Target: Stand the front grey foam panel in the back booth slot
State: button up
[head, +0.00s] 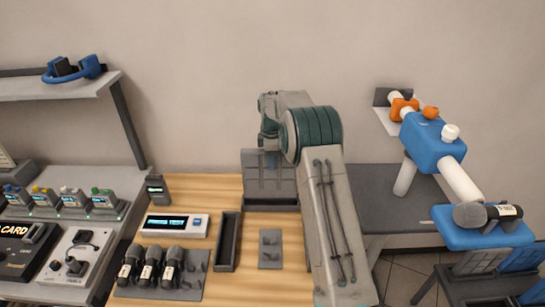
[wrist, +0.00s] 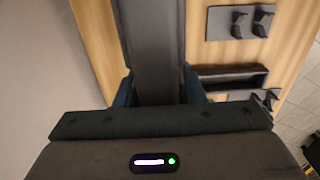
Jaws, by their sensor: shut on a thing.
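My gripper (wrist: 158,92) is shut on a dark grey panel (wrist: 153,45), which runs between its two fingers to the top edge of the wrist view. In the head view my arm reaches to the back of the wooden table, and its bent links hide much of the gripper. A grey upright structure with a low front lip (head: 270,190) stands there below my wrist, against the wall side. I cannot tell where the held panel ends and this structure begins, or whether the panel's lower edge is in a slot.
A dark open tray (head: 227,242), a small two-peg holder (head: 270,248) and a rack of microphones (head: 158,272) stand in front on the table. A display box (head: 176,225) is at left.

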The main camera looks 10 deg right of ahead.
notch_tip(320, 180, down, 4)
jog(key=shift+f+b, duration=0.2)
jog(key=shift+b, duration=0.9)
jog(key=shift+d, duration=0.1)
jog(key=shift+f+b, duration=0.35)
jog(key=shift+f, duration=0.3)
dwell(0.6)
jog(key=o, duration=1)
jog(key=shift+r, duration=0.1)
jog(key=shift+r+p, duration=3.5)
jog(key=shift+r, duration=2)
